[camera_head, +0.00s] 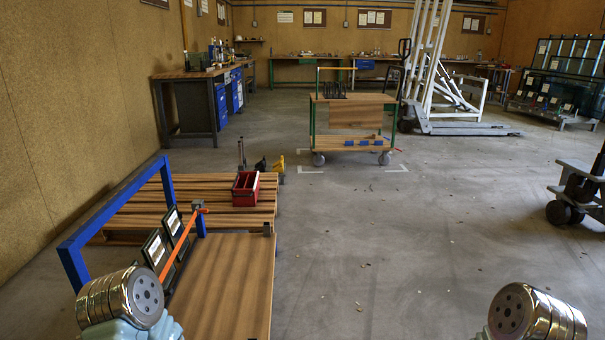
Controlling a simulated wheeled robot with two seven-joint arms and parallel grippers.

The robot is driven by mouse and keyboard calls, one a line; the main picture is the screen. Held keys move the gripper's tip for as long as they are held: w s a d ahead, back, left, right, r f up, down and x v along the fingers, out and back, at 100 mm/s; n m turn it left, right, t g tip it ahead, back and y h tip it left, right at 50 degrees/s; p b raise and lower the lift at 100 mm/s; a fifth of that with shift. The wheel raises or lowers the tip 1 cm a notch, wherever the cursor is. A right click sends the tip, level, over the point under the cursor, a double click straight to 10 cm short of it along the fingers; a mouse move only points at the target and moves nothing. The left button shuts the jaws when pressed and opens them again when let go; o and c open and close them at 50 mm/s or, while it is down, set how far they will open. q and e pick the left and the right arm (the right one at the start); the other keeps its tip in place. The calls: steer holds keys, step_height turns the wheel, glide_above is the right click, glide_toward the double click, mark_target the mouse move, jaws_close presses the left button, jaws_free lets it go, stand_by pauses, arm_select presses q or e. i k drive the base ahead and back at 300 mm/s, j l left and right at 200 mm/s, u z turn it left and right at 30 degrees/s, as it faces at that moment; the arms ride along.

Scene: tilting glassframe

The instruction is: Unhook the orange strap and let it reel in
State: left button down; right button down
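The orange strap (181,246) runs tight and slanting across two dark-framed panels (157,251) that lean by the blue metal frame (115,210). Its upper end meets a small grey post (197,214) with an orange-red piece at its top. I cannot make out the hook itself. The strap's lower end goes down near the blue frame, close to my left arm. My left arm shows at the bottom left and my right arm at the bottom right. Neither gripper is in view.
A wooden deck (232,285) lies below the panels. Behind it, a slatted pallet (130,208) carries a red toolbox (246,189). A wooden cart (349,115) stands farther back, and a pallet truck (578,191) is at the right.

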mark_target(199, 210)
steer(key=i+l+z, duration=0.2)
steer(key=i, duration=2.2)
steer(key=i+l+u, duration=0.1)
steer(key=i+u, duration=0.35)
steer(key=i, duration=0.15)
steer(key=i+l+u, duration=0.3)
steer(key=i+u, duration=0.2)
steer(key=i+l+u, duration=0.95)
steer(key=l, duration=0.3)
steer(key=i+l+u, duration=0.2)
steer(key=l+u, duration=0.25)
steer(key=l, duration=0.3)
